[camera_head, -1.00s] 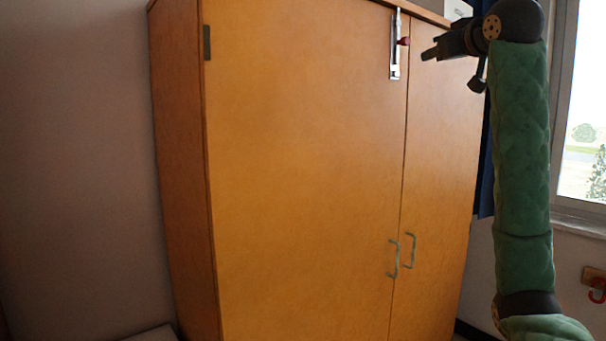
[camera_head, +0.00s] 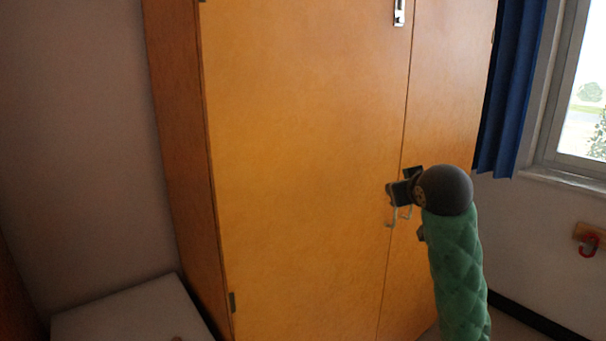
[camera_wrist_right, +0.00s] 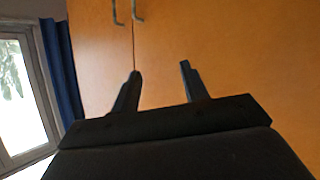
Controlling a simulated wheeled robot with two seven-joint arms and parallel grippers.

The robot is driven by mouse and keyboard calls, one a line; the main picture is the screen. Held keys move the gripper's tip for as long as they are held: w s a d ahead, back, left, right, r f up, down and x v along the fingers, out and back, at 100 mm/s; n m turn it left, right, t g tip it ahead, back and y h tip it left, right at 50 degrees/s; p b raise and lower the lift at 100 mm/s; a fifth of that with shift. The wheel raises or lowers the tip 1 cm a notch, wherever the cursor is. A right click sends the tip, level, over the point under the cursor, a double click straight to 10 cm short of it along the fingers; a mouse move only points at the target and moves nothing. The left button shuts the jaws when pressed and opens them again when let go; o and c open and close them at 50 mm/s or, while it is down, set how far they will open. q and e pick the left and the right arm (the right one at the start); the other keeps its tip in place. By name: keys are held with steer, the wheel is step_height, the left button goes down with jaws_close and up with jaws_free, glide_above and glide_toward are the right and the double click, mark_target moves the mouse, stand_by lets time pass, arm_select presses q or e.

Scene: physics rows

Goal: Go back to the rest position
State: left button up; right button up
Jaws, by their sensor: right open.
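My right gripper (camera_head: 405,184) is in front of the cabinet near its two door handles in the head view, with my green-sleeved arm below it. In the right wrist view the right gripper (camera_wrist_right: 160,82) shows two black fingers spread apart with nothing between them. The wooden cabinet (camera_head: 300,150) has both doors shut. Its handles show at the top of the wrist view, beyond the fingertips; the handle (camera_wrist_right: 117,12) appears apart from them. In the head view the gripper partly hides the handles. My left gripper is not in view.
A metal latch (camera_head: 399,12) is high on the cabinet door. A pale low surface (camera_head: 135,315) stands at lower left. A blue curtain (camera_head: 508,90) and a window (camera_head: 580,110) are at right. A red hook (camera_head: 589,245) is on the right wall.

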steer(key=s+a+f+g, duration=0.2)
steer(key=s+f, duration=0.5)
steer(key=f, duration=0.5)
steer(key=s+a+f+g, duration=0.1)
steer(key=s+f+g, duration=0.1)
steer(key=s+f, duration=0.65)
steer(key=s+a+f+g, duration=0.2)
steer(key=s+f, duration=0.2)
steer(key=f, duration=1)
steer(key=s+f+g, duration=0.3)
steer(key=s+f, duration=0.6)
steer(key=s, duration=0.3)
steer(key=s+a+f+g+y, duration=0.1)
steer(key=s+f+g, duration=0.2)
steer(key=s+f, duration=0.7)
steer(key=s, duration=0.3)
steer(key=shift+s+a+f+m, duration=0.15)
steer(key=shift+s+a+m, duration=0.1)
steer(key=shift+m, duration=0.15)
